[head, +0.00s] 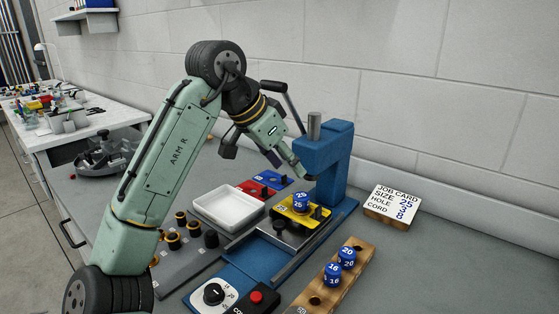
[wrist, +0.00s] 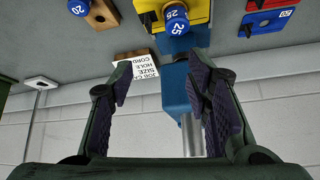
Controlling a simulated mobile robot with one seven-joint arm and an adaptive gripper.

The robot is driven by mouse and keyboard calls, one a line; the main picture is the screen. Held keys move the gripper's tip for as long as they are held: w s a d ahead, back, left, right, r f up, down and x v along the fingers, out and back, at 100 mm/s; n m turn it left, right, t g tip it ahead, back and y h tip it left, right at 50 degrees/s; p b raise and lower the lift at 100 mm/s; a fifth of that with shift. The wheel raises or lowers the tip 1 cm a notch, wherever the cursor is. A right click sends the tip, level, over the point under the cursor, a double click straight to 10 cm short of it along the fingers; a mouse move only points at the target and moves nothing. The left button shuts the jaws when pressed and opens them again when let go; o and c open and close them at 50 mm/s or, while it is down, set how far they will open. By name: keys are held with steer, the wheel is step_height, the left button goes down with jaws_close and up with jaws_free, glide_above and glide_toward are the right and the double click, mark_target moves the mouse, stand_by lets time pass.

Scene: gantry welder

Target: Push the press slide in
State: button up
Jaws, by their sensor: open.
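The blue press (head: 325,160) stands at the back of the bench, with a silver ram (head: 314,125) on top. Its slide (head: 276,238) appears as a grey plate between rails on the blue base, in front of the column. A yellow die block (head: 290,217) with a blue "25" piece (head: 301,200) sits at the slide's back end. My gripper (head: 288,166) is open and empty, above and behind the yellow block, close to the press column. In the wrist view, the open fingers (wrist: 160,85) frame the wall, with the press column between them. Actual contact cannot be told.
A black-handled lever (head: 287,100) rises beside the press head. A white tray (head: 228,208), red die (head: 251,189) and blue die (head: 270,179) lie left. A wooden rack (head: 328,288) with blue pieces is in front right. A job card (head: 393,202) stands right.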

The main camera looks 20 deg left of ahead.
mark_target(279, 223)
steer(key=s+a+f+g+y, duration=0.1)
steer(key=s+a+f+g, duration=0.1)
steer(key=s+a+f, duration=0.25)
steer(key=shift+n, duration=0.3)
steer(key=p+x, duration=0.1)
steer(key=x, duration=1)
steer(key=shift+w+a+p, duration=0.1)
steer(key=shift+p, duration=0.2)
steer(key=shift+c, duration=0.5)
steer(key=shift+r, duration=0.1)
jaws_close()
